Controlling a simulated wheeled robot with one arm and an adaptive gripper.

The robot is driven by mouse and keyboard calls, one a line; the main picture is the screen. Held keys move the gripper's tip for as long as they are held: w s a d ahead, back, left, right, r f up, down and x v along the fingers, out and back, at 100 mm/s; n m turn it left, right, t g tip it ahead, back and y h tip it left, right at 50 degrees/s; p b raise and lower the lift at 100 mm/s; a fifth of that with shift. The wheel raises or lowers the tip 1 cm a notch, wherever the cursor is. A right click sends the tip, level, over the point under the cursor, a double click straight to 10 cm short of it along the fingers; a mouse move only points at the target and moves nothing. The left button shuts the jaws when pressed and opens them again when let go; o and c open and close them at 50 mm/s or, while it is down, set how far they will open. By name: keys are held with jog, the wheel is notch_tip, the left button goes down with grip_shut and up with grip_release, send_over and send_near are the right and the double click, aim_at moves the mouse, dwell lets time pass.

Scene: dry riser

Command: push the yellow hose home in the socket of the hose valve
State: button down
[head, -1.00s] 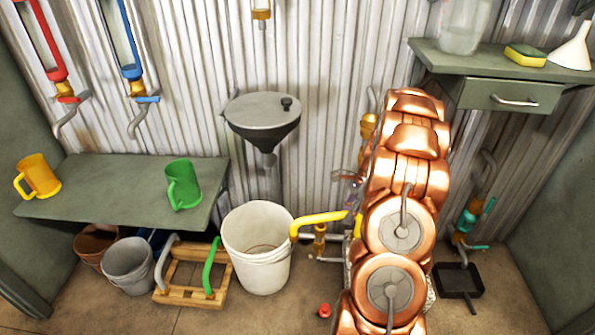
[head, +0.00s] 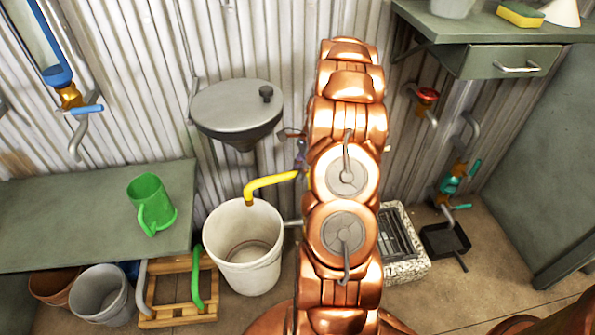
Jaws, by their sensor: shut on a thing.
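The yellow hose (head: 270,184) shows left of my copper arm. Its bent end points down over the white bucket (head: 243,283), and its other end runs behind the arm. Only a small dark part of my gripper (head: 300,160) shows at the arm's left edge, just above the hose. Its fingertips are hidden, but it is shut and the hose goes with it. A short grey pipe (head: 293,223) sticks out left of the arm. A red-topped brass valve (head: 427,96) is on the wall right of the arm. I cannot see a socket or tell which valve is the hose valve.
A grey basin (head: 237,105) stands behind the bucket. A floor drain (head: 412,268), a black pan (head: 445,240) and a teal-handled valve (head: 450,185) are at right.

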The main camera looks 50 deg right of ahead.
jog(key=shift+r, duration=0.1)
jog(key=shift+w+a+r+p, duration=0.1)
jog(key=shift+a+p, duration=0.05)
jog(key=shift+p, duration=0.3)
notch_tip(320, 180, down, 7)
jog(key=shift+r+p, duration=0.2)
jog(key=shift+p, duration=0.2)
jog(key=shift+f, duration=2.15)
dwell(1.8)
jog(key=c, duration=0.9)
grip_release()
jog(key=shift+r, duration=0.15)
notch_tip(320, 180, up, 10)
jog(key=shift+f, duration=0.15)
